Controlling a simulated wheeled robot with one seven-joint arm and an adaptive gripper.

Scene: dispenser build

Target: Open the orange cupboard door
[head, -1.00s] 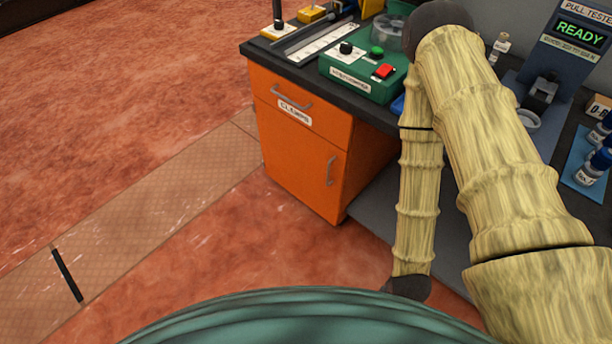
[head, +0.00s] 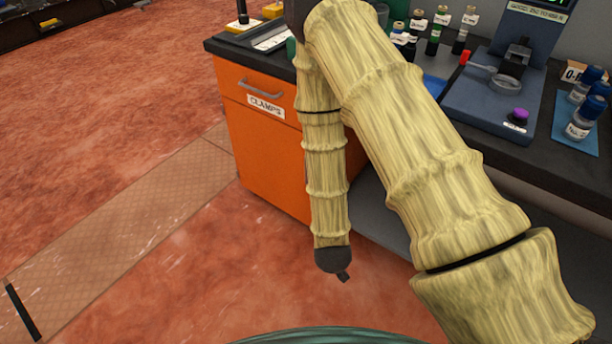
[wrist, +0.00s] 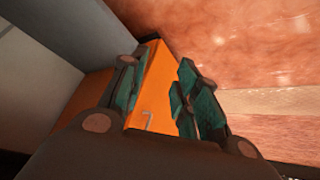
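The orange cupboard door (head: 268,168) is in the head view, below a drawer labelled CLAMPS (head: 265,106). The door looks closed flush with the cabinet front. Its right part and its handle are hidden behind my arm there. In the wrist view, an orange face (wrist: 152,80) shows between the fingers, with a small metal handle (wrist: 148,121) low on it. I cannot tell from this view whether that handle is the door's or the drawer's. My gripper (wrist: 160,95) is open, with teal finger pads apart and nothing between them.
The dark worktop (head: 420,125) above the cabinet holds several bottles, a blue-grey tester (head: 495,95) and a blue mat (head: 575,130). A grey shelf (head: 385,225) lies low to the right of the cabinet.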

